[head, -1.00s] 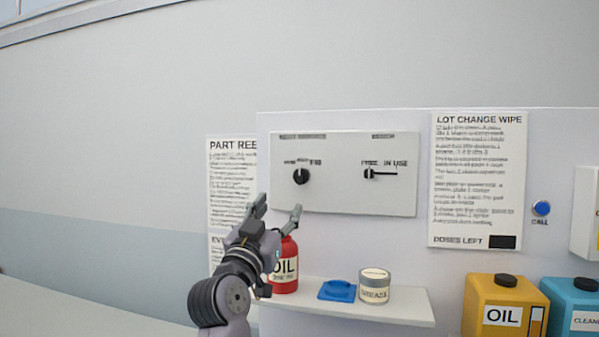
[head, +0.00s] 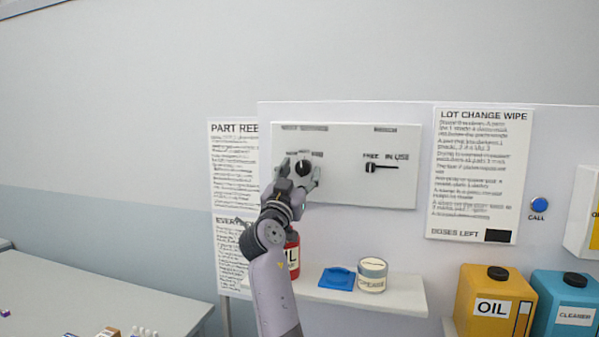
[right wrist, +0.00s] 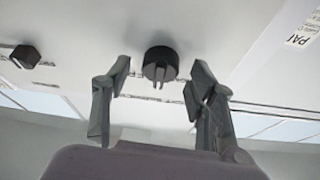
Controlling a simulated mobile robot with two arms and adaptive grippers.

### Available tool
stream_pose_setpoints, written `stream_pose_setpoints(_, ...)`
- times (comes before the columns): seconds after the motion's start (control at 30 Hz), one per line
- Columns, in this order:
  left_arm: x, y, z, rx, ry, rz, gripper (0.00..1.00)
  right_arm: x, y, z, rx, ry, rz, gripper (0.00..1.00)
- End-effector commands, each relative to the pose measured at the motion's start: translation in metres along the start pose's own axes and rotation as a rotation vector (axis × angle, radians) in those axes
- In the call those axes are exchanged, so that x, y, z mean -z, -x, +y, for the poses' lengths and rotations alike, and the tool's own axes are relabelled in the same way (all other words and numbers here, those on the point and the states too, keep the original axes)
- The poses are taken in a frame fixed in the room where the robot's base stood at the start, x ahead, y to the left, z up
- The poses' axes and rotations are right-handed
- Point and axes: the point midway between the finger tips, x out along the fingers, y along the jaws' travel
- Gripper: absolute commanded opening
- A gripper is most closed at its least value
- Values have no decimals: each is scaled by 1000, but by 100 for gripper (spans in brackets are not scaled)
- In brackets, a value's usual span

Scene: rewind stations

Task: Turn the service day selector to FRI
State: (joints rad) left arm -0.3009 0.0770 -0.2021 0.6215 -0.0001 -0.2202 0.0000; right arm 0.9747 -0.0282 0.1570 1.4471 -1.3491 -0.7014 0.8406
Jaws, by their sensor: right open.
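The service day selector is a round black knob (head: 303,167) on the left of a pale control panel (head: 340,190). Small labels sit above it, too blurred to read now. In the right wrist view the knob (right wrist: 160,64) shows between and beyond the two fingers. My right gripper (head: 301,174) is open in front of the knob, one finger on each side. In the right wrist view its fingers (right wrist: 159,80) are apart, with a gap to the knob on both sides. My left gripper is out of view.
Below, a shelf (head: 400,300) holds a red oil can (head: 293,258), blue item (head: 337,278) and grease tin (head: 372,274). A yellow oil container (head: 490,305) and blue cleaner container (head: 565,310) stand right.

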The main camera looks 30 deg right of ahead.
Motion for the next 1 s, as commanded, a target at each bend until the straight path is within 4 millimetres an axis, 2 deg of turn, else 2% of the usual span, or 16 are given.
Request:
stream_pose_setpoints(0.07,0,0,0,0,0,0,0,0,0,0,0,0,0,51)
stream_pose_setpoints(0.77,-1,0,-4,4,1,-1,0,0,1,0,0,0,0,4)
stream_pose_setpoints(1.0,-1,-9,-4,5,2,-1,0,-2,2,0,-6,-16,0,4)
